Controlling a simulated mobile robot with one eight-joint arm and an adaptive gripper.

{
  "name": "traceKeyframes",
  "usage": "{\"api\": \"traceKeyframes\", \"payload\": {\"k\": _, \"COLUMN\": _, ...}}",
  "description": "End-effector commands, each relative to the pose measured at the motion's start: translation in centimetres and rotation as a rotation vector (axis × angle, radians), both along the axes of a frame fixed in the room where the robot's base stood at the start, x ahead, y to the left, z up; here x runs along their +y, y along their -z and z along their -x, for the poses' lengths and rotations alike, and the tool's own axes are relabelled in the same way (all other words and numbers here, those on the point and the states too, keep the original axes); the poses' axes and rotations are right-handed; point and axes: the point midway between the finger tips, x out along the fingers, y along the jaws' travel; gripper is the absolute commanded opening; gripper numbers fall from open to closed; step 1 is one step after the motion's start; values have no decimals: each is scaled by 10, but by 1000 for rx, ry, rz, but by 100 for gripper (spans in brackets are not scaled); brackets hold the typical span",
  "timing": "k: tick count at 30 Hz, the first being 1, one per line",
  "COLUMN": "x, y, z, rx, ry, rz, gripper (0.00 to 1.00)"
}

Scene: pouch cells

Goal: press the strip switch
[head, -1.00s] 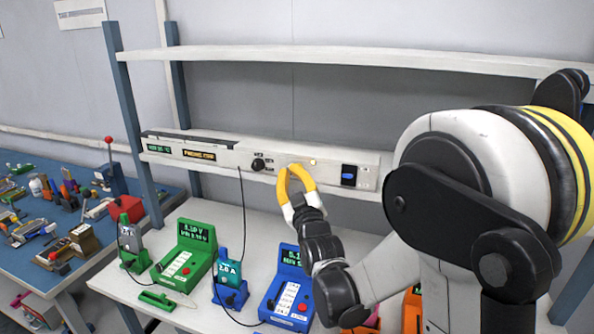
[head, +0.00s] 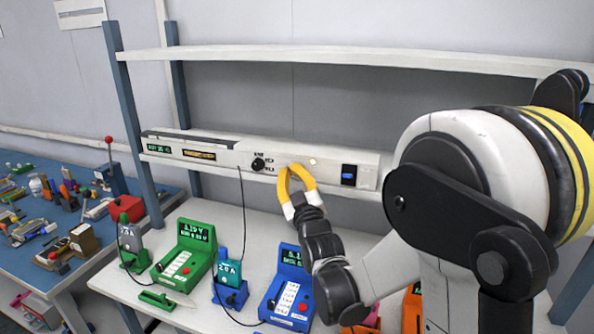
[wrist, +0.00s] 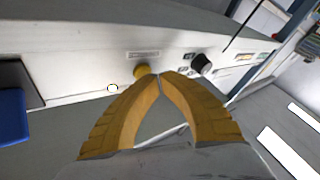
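The white strip (head: 220,152) runs along the back of the bench under the shelf. Near its right end is a blue rocker switch (head: 349,175) in a black frame, also partly in the wrist view (wrist: 12,108) at the left. A round orange button (wrist: 142,72) sits beside a small lit lamp (wrist: 112,88), which also shows in the head view (head: 313,162). My gripper (wrist: 158,76) has its yellow fingers' tips together, with nothing held. The tips are in front of the strip, close to the orange button and partly over it. I cannot tell whether they touch it.
A black knob (head: 258,164) is left of my gripper on the strip, with a cable hanging below. A green meter (head: 187,258) and a blue meter (head: 290,290) stand on the bench below. A shelf (head: 330,55) crosses above the strip.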

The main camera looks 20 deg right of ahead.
Motion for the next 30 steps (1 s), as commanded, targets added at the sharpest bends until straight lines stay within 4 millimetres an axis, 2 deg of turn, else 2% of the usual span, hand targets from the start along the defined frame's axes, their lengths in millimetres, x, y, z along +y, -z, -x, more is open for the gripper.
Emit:
{"api": "traceKeyframes", "payload": {"k": 20, "x": -5, "y": 0, "z": -6, "rx": 0, "ry": 1, "rz": -2, "gripper": 0}}
{"api": "traceKeyframes", "payload": {"k": 30, "x": 1, "y": 1, "z": 1, "rx": 0, "ry": 0, "rz": -1, "gripper": 0}}
